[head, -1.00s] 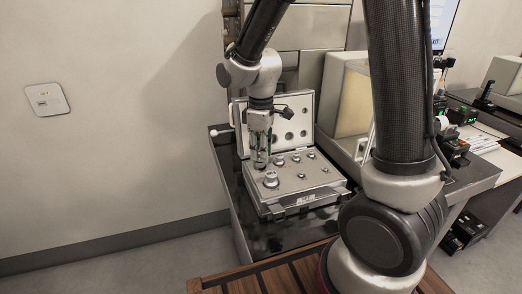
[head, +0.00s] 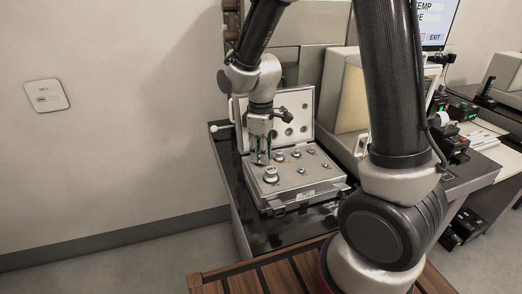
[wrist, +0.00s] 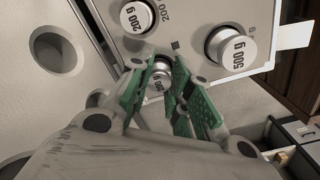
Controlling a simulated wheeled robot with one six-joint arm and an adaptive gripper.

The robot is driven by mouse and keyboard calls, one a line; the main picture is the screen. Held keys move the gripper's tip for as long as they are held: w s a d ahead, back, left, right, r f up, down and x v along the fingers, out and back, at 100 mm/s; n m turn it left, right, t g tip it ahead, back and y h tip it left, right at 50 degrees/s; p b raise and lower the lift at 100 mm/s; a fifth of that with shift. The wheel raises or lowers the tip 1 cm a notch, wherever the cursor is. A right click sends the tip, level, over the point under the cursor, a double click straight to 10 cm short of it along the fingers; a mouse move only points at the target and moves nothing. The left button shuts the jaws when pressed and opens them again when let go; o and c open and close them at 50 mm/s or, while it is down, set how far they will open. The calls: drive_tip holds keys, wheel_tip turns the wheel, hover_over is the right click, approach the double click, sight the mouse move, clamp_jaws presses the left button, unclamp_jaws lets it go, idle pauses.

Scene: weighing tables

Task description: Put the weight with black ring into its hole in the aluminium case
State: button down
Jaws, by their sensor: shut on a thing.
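My gripper (wrist: 158,76) has its green-padded fingers closed around a weight marked 200 g (wrist: 161,71), whose top shows between them in the wrist view. Its ring is hidden, so I cannot tell its colour. The held weight is over the back left part of the aluminium case (wrist: 187,70); whether it sits in a hole is hidden by the fingers. The gripper (head: 262,157) points down over the open case (head: 284,191) in the head view.
Another 200 g weight (wrist: 137,17) and a 500 g weight (wrist: 232,47) stand in the case close to the fingers. The open lid (head: 299,108) with round recesses rises behind. A beige cabinet (head: 341,105) stands to the right of the case.

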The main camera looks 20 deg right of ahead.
drive_tip(key=shift+f, duration=0.1)
drive_tip(key=c, duration=1.2)
unclamp_jaws()
drive_tip(key=shift+c, duration=0.2)
wheel_tip(320, 180, up, 12)
drive_tip(key=s+d+r+m+t, duration=0.2)
drive_tip(key=s+d+r+m, duration=0.2)
drive_tip(key=s+d, duration=0.3)
drive_tip(key=s+d+r+m+t, duration=0.2)
drive_tip(key=s+d+m, duration=0.4)
drive_tip(key=s, duration=0.5)
drive_tip(key=shift+s+d+r+m, duration=0.4)
drive_tip(key=shift+d+r, duration=0.45)
drive_tip(key=shift+r, duration=0.05)
